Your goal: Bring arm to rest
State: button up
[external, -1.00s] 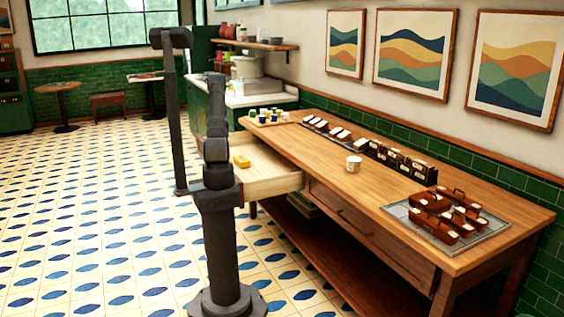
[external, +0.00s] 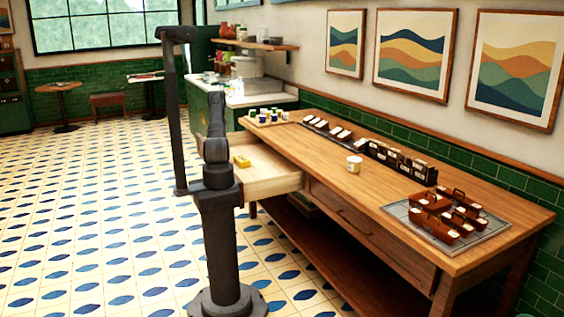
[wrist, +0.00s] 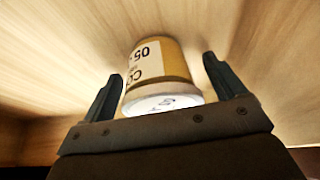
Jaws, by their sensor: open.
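My gripper (wrist: 162,67) is open in the wrist view, with one dark finger on each side of a yellow tin (wrist: 165,62). The tin has a white label with "05" on it and a white lid facing the camera. Gaps show between the tin and both fingers. Pale wood lies behind it. In the external view a small yellow thing (external: 241,160), probably this tin, lies in the open drawer (external: 275,188). My arm (external: 216,165) stands left of the drawer; I cannot make out its gripper there.
Tiled floor is clear on the left.

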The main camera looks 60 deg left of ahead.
jog(key=shift+r, duration=1.3)
jog(key=shift+f, duration=0.1)
jog(key=shift+f, duration=0.9)
jog(key=v, duration=1.1)
jog(key=x, duration=1.1)
jog(key=shift+f, duration=0.15)
notch_tip(320, 180, up, 4)
jog(key=w+d+r, duration=0.7)
jog(key=w+d, duration=0.1)
jog(key=d, duration=0.1)
notch_tip(320, 180, up, 23)
jog(key=shift+m, duration=0.6)
jog(key=w, duration=0.1)
jog(key=w+d, duration=0.1)
jog(key=w, duration=0.1)
jog(key=w+d, duration=0.1)
jog(key=shift+w+d, duration=0.1)
jog(key=shift+w, duration=0.3)
